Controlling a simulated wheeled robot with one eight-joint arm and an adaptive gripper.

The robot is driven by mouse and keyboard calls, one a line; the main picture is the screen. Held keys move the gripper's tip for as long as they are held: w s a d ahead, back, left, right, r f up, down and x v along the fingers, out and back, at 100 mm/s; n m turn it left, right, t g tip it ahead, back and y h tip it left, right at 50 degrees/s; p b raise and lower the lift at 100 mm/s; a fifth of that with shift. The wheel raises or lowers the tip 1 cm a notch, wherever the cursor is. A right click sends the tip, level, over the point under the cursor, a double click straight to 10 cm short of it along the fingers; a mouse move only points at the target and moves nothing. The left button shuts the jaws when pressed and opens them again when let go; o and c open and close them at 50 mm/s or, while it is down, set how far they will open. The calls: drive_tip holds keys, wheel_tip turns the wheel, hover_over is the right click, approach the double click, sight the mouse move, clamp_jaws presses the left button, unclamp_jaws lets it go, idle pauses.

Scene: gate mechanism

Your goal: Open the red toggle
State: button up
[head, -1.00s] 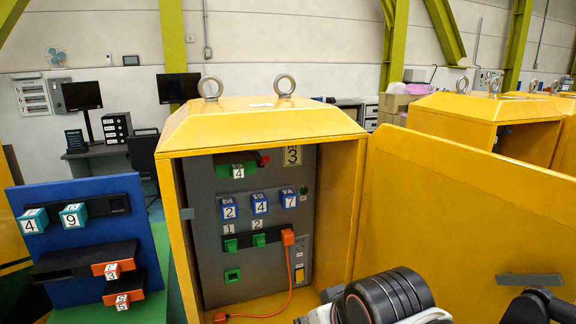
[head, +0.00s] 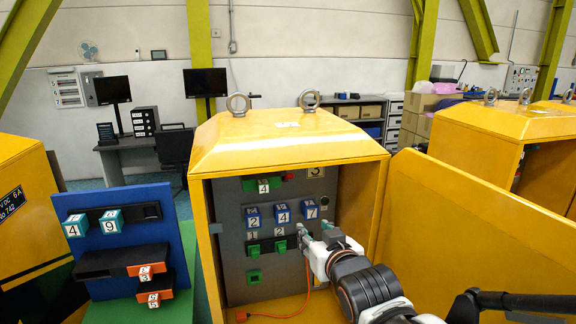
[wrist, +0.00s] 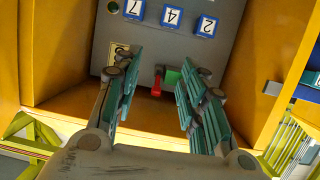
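My gripper (head: 303,232) is in front of the right part of the panel, lower than the toggle in the head view. In the wrist view my gripper (wrist: 158,66) has its fingers apart with nothing held. No contact with the toggle shows.
The grey panel (head: 231,220) sits inside a yellow cabinet (head: 203,240), with its door (head: 480,220) open on the right. Blue number cubes (head: 283,212) stick out mid-panel. An orange cable (head: 300,307) lies at the bottom. A blue board (head: 110,256) stands left.

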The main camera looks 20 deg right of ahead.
sight(291, 178)
drive_tip(key=w+a+r+t+p, duration=0.1)
drive_tip(key=w+r+t+p, duration=0.2)
drive_tip(key=r, duration=0.4)
drive_tip(key=shift+y, duration=0.3)
drive_tip(key=w, duration=0.4)
drive_tip(key=w+b, duration=0.1)
drive_tip(key=w, duration=0.4)
drive_tip(key=w+b, duration=0.1)
drive_tip(key=w, duration=0.3)
drive_tip(key=shift+w+f, duration=0.25)
drive_tip(key=shift+w, duration=0.1)
clamp_jaws()
